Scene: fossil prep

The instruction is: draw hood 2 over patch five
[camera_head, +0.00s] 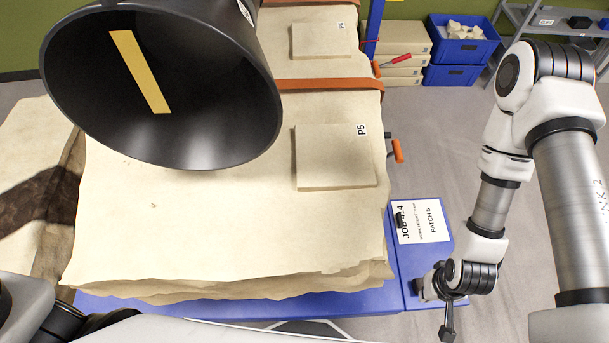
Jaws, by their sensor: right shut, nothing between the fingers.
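A big black hood (160,90) hangs at the upper left, its wide round mouth facing me. A yellow strip lies inside it, and a label on its upper side is too cut off to read. Patch five is the raised pale square marked P5 (330,160), right of the hood on the pale stone block (200,235). The hood's mouth is left of the patch in the picture and does not cover it. My right gripper (447,332) is shut and empty at the lower right, beside the blue stand's front edge, apart from the hood. My left gripper is out of view.
A second raised patch (320,40) lies farther back, beyond a brown strap (330,84). An orange-handled tool (397,151) sticks out at the block's right edge. A card reading JOB 414, PATCH 5 (421,222) lies on the blue stand. Blue crates (460,48) stand behind; grey floor is clear between.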

